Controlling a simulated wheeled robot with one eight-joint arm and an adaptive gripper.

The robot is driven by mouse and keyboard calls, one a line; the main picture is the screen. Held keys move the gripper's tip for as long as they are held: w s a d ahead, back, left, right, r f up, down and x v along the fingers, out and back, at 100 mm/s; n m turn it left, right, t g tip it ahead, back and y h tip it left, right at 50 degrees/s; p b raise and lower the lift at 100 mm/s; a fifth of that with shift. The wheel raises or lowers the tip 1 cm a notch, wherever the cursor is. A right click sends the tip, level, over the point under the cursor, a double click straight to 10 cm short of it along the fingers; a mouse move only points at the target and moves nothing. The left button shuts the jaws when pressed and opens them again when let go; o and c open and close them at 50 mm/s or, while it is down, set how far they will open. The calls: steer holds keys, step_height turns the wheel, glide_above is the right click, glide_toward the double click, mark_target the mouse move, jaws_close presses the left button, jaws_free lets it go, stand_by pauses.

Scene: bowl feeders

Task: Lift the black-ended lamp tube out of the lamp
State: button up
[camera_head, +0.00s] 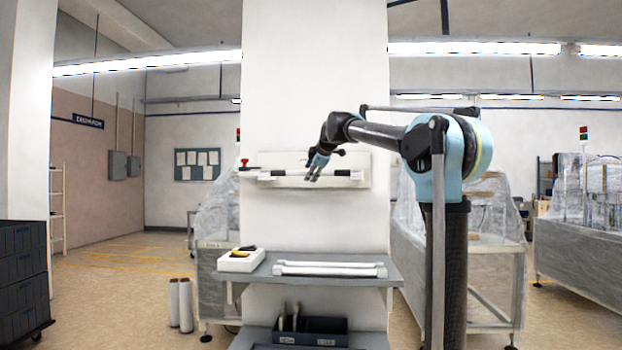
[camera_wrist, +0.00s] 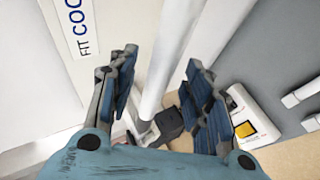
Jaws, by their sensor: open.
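The lamp (camera_head: 290,158) is a pale fixture fixed to the white pillar. The black-ended tube (camera_head: 290,176) lies level along its front, with dark parts near its ends. In the wrist view my gripper (camera_wrist: 160,62) is open, with one blue-padded finger on each side of the white tube (camera_wrist: 164,65). The tube runs between the fingers, and I see a gap to each finger. A dark block (camera_wrist: 168,122) shows beside the tube's lower end, partly behind the gripper.
A grey shelf (camera_head: 300,281) below the lamp holds white tubes (camera_head: 330,265) and a white box (camera_head: 240,262) with a yellow-and-black item. A dark bin (camera_head: 310,332) stands lower down. A lettered label (camera_wrist: 80,27) is near the left finger.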

jaws_close()
steer(key=shift+r, duration=0.1)
